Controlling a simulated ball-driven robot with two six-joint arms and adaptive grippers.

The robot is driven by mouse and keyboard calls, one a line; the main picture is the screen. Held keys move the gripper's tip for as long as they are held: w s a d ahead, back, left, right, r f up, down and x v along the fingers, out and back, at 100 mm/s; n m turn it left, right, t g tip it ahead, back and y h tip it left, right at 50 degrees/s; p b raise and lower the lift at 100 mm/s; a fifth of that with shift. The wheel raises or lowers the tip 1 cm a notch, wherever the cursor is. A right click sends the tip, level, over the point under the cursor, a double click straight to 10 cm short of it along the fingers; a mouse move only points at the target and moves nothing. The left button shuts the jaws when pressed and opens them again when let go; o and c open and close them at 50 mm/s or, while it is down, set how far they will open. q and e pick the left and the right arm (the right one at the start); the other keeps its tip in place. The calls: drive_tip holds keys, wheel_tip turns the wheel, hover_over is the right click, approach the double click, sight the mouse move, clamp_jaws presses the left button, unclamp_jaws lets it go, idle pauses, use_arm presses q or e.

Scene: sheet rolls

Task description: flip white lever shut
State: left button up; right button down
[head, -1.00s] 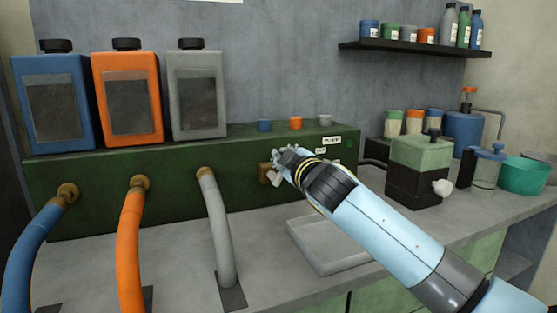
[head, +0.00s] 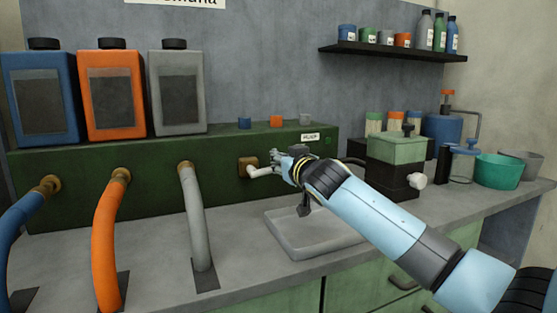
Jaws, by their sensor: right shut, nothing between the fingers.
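The white lever (head: 261,171) is on a brass block (head: 248,166) on the front of the dark green pump box (head: 110,180). It sticks out to the right, roughly level. My right gripper (head: 278,163) is at the lever's right end with its fingers shut and nothing held. The fingertips touch or nearly touch the lever end, and I cannot tell which. The gripper partly hides the lever's tip. My left gripper is out of view.
A shallow grey tray (head: 290,243) lies below the gripper. A dark piece (head: 305,206) hangs above it. Blue, orange and grey hoses run down at the left. A green-topped black box (head: 396,165) stands to the right.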

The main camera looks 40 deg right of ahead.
drive_tip(key=shift+d+f, duration=0.15)
drive_tip(key=shift+f, duration=0.2)
idle(0.5)
wheel_tip(320, 180, up, 5)
drive_tip(key=p, duration=0.4)
drive_tip(key=v, duration=1)
drive_tip(key=shift+s+f, duration=0.4)
drive_tip(key=shift+f, duration=0.2)
